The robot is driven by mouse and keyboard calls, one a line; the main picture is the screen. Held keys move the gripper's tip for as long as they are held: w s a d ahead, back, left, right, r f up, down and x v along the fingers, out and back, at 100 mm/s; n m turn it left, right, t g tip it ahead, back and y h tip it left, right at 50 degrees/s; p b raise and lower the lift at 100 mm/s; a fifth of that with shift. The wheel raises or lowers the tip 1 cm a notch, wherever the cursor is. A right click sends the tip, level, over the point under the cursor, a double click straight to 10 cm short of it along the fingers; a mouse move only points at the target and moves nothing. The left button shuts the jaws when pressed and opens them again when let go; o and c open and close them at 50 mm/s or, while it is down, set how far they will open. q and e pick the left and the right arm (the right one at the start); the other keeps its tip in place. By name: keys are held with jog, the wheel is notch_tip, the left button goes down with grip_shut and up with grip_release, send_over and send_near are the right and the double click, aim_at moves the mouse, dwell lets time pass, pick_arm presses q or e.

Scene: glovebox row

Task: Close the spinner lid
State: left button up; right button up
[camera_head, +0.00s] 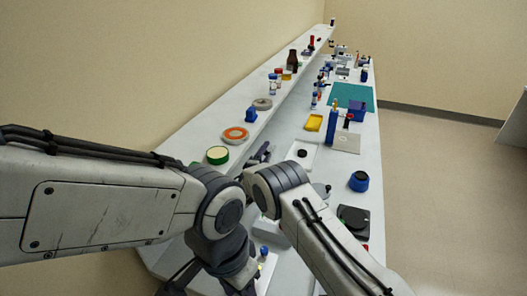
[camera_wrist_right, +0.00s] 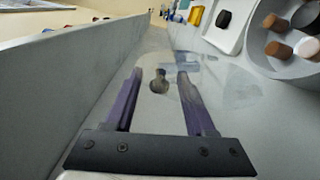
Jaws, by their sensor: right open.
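My right gripper (camera_wrist_right: 160,95) is open in the right wrist view, its two purplish fingers apart. A clear panel with a dark round knob (camera_wrist_right: 160,85) shows between and beyond them; it looks like the spinner lid. I cannot tell whether a finger touches it. The round grey spinner bowl (camera_wrist_right: 258,55), holding brown and white capped pieces, is at the upper right, its top uncovered. In the head view my right gripper (camera_head: 262,152) is a small dark shape beyond the arms' joints. My left arm bends down at the lower middle; dark parts of its gripper (camera_head: 180,280) are cut off below.
A pale wall or ledge (camera_wrist_right: 60,75) runs close along the left of my right gripper. A white tray with a black piece (camera_head: 302,153), a blue cap (camera_head: 358,181) and a black device (camera_head: 353,217) stand on the bench. A raised shelf (camera_head: 190,151) holds round lids and bottles.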

jog(key=c, duration=0.8)
grip_shut()
jog(key=shift+a+f, duration=0.1)
jog(key=shift+a, duration=0.1)
dwell(0.3)
